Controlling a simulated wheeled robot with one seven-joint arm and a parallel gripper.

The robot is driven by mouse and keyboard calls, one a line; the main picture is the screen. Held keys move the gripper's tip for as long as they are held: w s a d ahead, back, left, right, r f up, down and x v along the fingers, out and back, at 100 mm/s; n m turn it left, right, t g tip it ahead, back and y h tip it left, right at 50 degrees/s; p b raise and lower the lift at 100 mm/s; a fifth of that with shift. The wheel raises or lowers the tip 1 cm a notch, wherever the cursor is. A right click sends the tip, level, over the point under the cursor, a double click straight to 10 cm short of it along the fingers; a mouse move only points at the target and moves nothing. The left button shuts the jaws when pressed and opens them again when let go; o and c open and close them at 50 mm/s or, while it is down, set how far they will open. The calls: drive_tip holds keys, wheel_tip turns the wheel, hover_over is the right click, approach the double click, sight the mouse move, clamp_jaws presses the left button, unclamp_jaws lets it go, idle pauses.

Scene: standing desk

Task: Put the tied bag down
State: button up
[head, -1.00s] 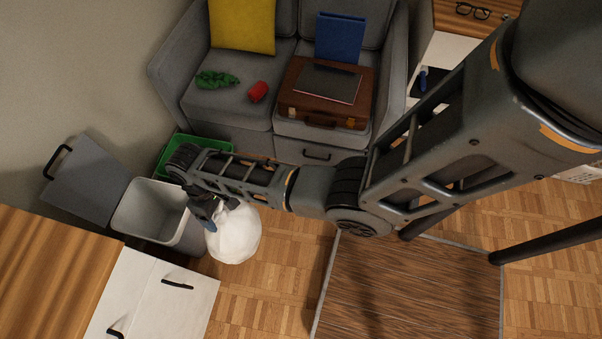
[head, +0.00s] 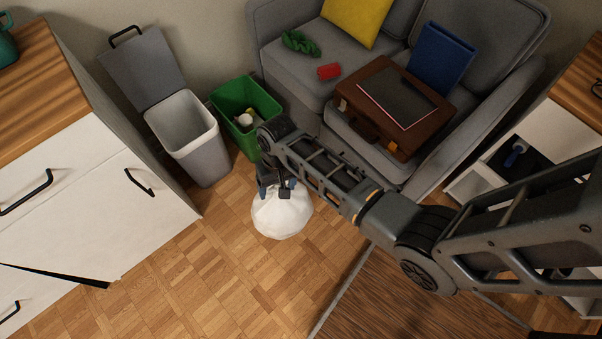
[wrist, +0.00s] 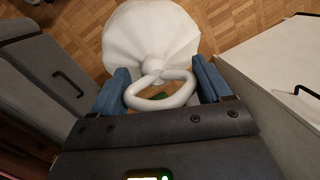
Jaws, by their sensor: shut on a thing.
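The tied bag (head: 282,216) is white and round, with a knotted loop on top. In the head view it hangs below my gripper (head: 275,188), over the parquet floor in front of the bins. In the wrist view the bag (wrist: 150,38) shows beyond the fingers, and its loop lies between the blue finger pads of my gripper (wrist: 162,88). My gripper is shut on the loop. I cannot tell whether the bag's underside touches the floor.
An open grey bin (head: 187,135) with its lid up and a green bin (head: 243,112) with items in it stand behind. A white cabinet (head: 95,190) is at left, a grey sofa (head: 290,75) at the back. The parquet floor (head: 215,265) in front is clear; a brown mat (head: 385,300) lies right.

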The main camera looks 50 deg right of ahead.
drive_tip(key=s+d+f+m+t+b, duration=0.1)
drive_tip(key=s+d+f+m+b, duration=0.2)
drive_tip(key=f+m+b, duration=0.3)
drive_tip(key=s+d+f+m+h+b, duration=0.1)
drive_tip(key=s+d+f+m+b, duration=0.3)
drive_tip(key=b, duration=0.4)
drive_tip(key=s+d+f+m+t+b, duration=0.1)
drive_tip(key=s+d+f+m+b, duration=0.15)
drive_tip(key=f+m+b, duration=0.35)
drive_tip(key=w+d+f+n+b, duration=0.1)
drive_tip(key=w+d+f+b, duration=0.1)
drive_tip(key=w+f+b, duration=0.6)
drive_tip(key=shift+w+f, duration=1.6)
drive_tip(key=shift+f, duration=0.25)
drive_tip(key=shift+d+f, duration=0.1)
drive_tip(key=shift+f, duration=0.05)
drive_tip(key=o, duration=1)
wheel_tip(320, 180, up, 12)
drive_tip(key=s+p, duration=0.2)
drive_tip(key=p, duration=0.3)
drive_tip(key=shift+d, duration=0.3)
